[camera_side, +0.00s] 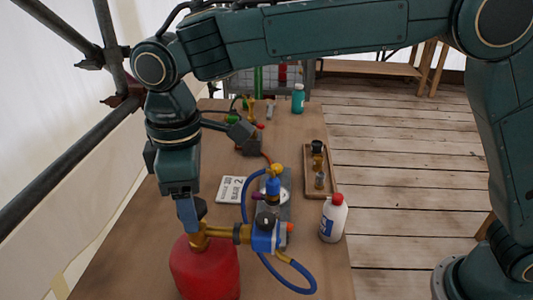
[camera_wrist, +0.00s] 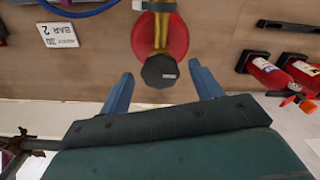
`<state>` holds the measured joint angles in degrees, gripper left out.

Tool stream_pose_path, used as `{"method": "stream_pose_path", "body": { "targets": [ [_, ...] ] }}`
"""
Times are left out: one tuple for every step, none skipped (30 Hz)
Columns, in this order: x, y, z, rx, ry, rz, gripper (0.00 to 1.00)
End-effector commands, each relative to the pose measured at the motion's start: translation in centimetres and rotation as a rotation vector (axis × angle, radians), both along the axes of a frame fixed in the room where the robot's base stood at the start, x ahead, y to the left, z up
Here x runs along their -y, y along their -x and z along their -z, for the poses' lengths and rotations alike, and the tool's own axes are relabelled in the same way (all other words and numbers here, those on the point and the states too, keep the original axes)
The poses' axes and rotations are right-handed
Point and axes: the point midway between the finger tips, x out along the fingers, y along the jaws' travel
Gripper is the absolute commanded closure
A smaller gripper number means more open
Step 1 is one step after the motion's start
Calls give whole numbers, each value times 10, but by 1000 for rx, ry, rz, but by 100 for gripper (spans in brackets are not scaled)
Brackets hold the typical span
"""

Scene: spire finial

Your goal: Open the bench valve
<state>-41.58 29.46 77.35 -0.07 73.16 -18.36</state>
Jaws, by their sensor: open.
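A red gas cylinder (camera_side: 205,270) stands at the near end of the brown bench. A brass valve (camera_side: 198,242) with a black handwheel (camera_side: 201,207) sits on top of it. In the wrist view, the black handwheel (camera_wrist: 160,71) shows as a many-sided knob above the red cylinder (camera_wrist: 177,38). My gripper (camera_side: 187,215) points down at the handwheel. In the wrist view, my gripper's blue fingers (camera_wrist: 161,70) are open, one on each side of the handwheel, with a gap at both sides. From the side, a finger partly hides the handwheel.
A blue regulator (camera_side: 265,234) joins the valve on the right, with a blue hose (camera_side: 290,281). A white bottle (camera_side: 333,218) and a wooden tray (camera_side: 308,188) stand farther right. A white sign (camera_side: 232,189) lies behind. A dark scaffold pole (camera_side: 70,178) runs along the left.

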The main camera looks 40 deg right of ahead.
Motion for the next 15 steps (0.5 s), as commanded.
{"method": "stream_pose_path", "body": {
  "targets": [
    [0,0,1,0,1,0,36],
    [0,0,2,0,1,0,36],
    [0,0,2,0,1,0,36],
    [0,0,2,0,0,0,36],
    [0,0,2,0,0,0,36],
    [0,0,2,0,0,0,36],
    [0,0,2,0,1,0,36],
    [0,0,2,0,1,0,36],
    [0,0,2,0,1,0,36],
    [0,0,2,0,1,0,42],
    [0,0,2,0,1,0,48],
    [0,0,2,0,1,0,56],
    [0,0,2,0,1,0,62],
    [0,0,2,0,1,0,67],
    [0,0,2,0,1,0,75]
  ]
}}
